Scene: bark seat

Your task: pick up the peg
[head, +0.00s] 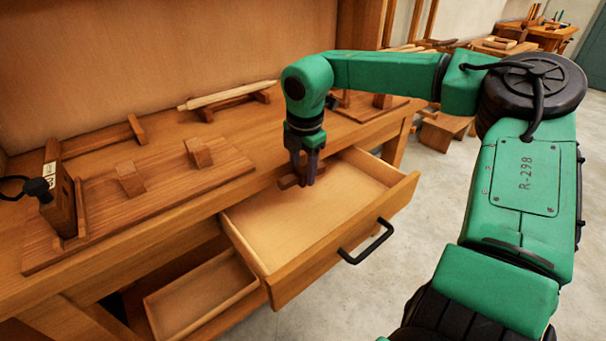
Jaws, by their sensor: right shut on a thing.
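My right gripper (304,178) points down over the open upper drawer (323,222). It is shut on a short dark wooden piece, which I take to be the peg (287,183). One end of the peg sticks out to the left of the fingers, and the fingers hide its middle. The peg is near the back left part of the drawer. I cannot tell whether it touches the drawer floor. My left gripper is not in view.
The drawer's black handle (366,243) faces front right. A lower tray-like drawer (200,295) sits below left. On the bench are a board (150,185) with wooden blocks, an upright tool at left, and a long pale rod (230,94) on supports. Clear floor lies to the right.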

